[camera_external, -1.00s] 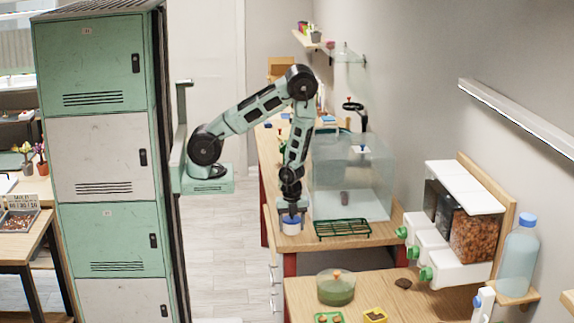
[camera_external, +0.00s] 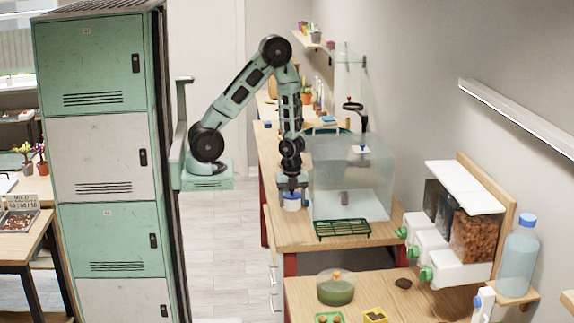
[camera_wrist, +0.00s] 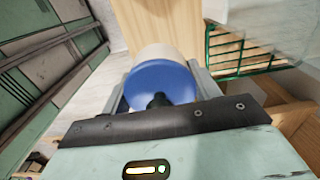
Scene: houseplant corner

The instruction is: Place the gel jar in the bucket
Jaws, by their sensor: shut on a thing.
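The gel jar (camera_external: 291,203), a white jar with a blue lid, is held in my gripper (camera_external: 291,190) at the left edge of the wooden bench, beside the glass tank. In the wrist view the blue lid (camera_wrist: 160,84) faces the camera, with a finger on each side of the jar. My gripper is shut on it. The jar looks upright; the exact gap below it is hard to judge. I cannot make out a bucket with certainty in either view.
A clear glass tank (camera_external: 378,165) stands just right of the jar, with a green wire rack (camera_external: 343,230) in front. A round green-filled dish (camera_external: 336,290) and white dispensers (camera_external: 430,248) are nearer. Tall lockers (camera_external: 105,145) stand at the left.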

